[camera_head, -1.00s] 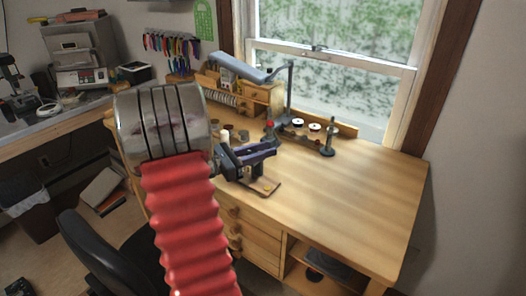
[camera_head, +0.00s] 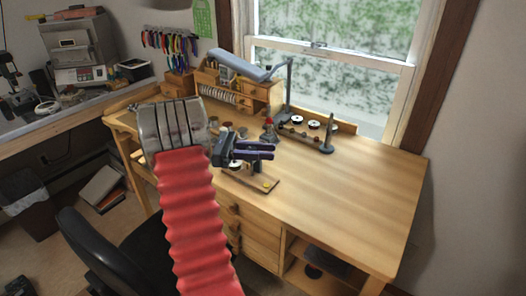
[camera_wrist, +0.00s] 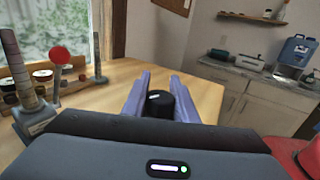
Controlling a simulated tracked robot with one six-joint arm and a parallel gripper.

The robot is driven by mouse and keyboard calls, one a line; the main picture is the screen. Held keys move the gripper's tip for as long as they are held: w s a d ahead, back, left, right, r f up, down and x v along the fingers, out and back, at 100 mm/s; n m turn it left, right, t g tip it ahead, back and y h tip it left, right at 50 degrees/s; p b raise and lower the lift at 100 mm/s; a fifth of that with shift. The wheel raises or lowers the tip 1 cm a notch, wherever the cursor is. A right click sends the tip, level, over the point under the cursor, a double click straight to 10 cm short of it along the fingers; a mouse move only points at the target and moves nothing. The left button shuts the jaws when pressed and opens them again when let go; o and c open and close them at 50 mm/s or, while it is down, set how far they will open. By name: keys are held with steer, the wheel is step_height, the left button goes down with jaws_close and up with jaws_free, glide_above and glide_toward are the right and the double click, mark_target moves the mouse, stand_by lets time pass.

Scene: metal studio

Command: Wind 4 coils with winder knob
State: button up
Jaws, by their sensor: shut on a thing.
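The coil winder stands on the wooden desk; its flat base plate (camera_head: 268,186) shows below my gripper in the head view. My gripper (camera_head: 272,150) reaches over it from the left with its purple-grey fingers pointing right. In the wrist view, a black knob with a small white mark (camera_wrist: 157,101) sits between the two fingers of my gripper (camera_wrist: 160,92), which are shut on it. The gripper and arm hide much of the winder in the head view, and no wound coils can be made out.
A rack with spools (camera_head: 306,138) and a dark upright post (camera_head: 328,137) stands behind to the right. A red-topped tool (camera_head: 268,126) stands behind the gripper. A lamp (camera_head: 240,66) and small drawers are farther back. The desk's right side (camera_head: 360,190) is clear. A black chair (camera_head: 95,250) stands in front.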

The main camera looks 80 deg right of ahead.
steer(key=shift+a+m+y, duration=0.1)
steer(key=shift+m+y, duration=0.3)
steer(key=shift+y, duration=0.2)
steer(key=o, duration=1)
steer(key=shift+o, duration=0.2)
step_height(320, 180, up, 10)
